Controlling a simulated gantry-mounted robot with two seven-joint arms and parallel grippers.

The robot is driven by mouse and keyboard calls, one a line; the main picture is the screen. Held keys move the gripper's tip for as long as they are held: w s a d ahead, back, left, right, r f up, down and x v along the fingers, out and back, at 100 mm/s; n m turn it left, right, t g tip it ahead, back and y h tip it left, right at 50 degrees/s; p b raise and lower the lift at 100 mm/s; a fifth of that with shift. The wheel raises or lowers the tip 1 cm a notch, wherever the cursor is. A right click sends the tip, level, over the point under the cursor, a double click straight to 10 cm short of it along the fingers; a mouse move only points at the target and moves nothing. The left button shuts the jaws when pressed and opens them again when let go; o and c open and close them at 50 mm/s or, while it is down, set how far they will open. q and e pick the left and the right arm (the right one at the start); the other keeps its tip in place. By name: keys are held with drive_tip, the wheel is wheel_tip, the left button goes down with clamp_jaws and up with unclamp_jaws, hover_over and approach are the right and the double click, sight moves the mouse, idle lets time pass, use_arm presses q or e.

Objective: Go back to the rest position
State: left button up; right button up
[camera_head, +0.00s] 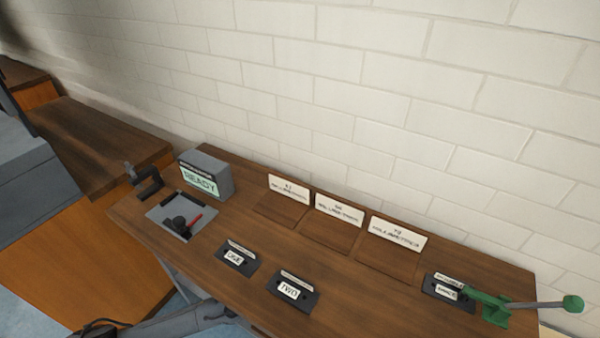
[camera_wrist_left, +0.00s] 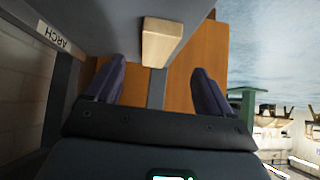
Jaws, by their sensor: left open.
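My left gripper (camera_wrist_left: 156,85) shows in the left wrist view, with its two dark fingers spread apart and nothing held between them. A pale wooden block (camera_wrist_left: 162,42) lies beyond the fingertips, against a grey surface, apart from the fingers as far as I can tell. A grey arm link of mine crosses the bottom edge of the head view, but neither gripper shows there. My right gripper is in neither view.
The wooden workbench (camera_head: 235,295) holds a READY display box (camera_head: 203,176), a grey tray (camera_head: 160,213), ONE (camera_head: 236,257) and TWO (camera_head: 292,291) holders, several signs and a green lever tool (camera_head: 490,308). The wrist view shows an ARCH label (camera_wrist_left: 53,37) upside down.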

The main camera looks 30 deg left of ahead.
use_arm(q)
drive_tip(key=s+d+r+m+g+h+p, duration=0.1)
drive_tip(key=s+d+r+h+p, duration=0.2)
drive_tip(key=s+d+p, duration=0.45)
drive_tip(key=s+d+r+m+h+p, duration=0.15)
drive_tip(key=s+d+p, duration=0.25)
drive_tip(key=s+d, duration=0.6)
drive_tip(key=s+d+r+m+h+p, duration=0.1)
drive_tip(key=d+r+m+h+p, duration=0.25)
drive_tip(key=d+r, duration=0.45)
drive_tip(key=w+a+r+m+t+p, duration=0.1)
drive_tip(key=r+m+p, duration=0.3)
drive_tip(key=r+p, duration=0.9)
drive_tip(key=w+a+r+m+t+p, duration=0.1)
drive_tip(key=r+m+p, duration=0.4)
drive_tip(key=r+p, duration=0.8)
drive_tip(key=w+r+m+t+h+p, duration=0.1)
drive_tip(key=r+m+p, duration=0.4)
drive_tip(key=r+p, duration=0.8)
wheel_tip(320, 180, up, 15)
drive_tip(key=shift+w+a+f+t, duration=0.15)
drive_tip(key=shift+w+a+t, duration=0.25)
drive_tip(key=shift+w+t, duration=0.55)
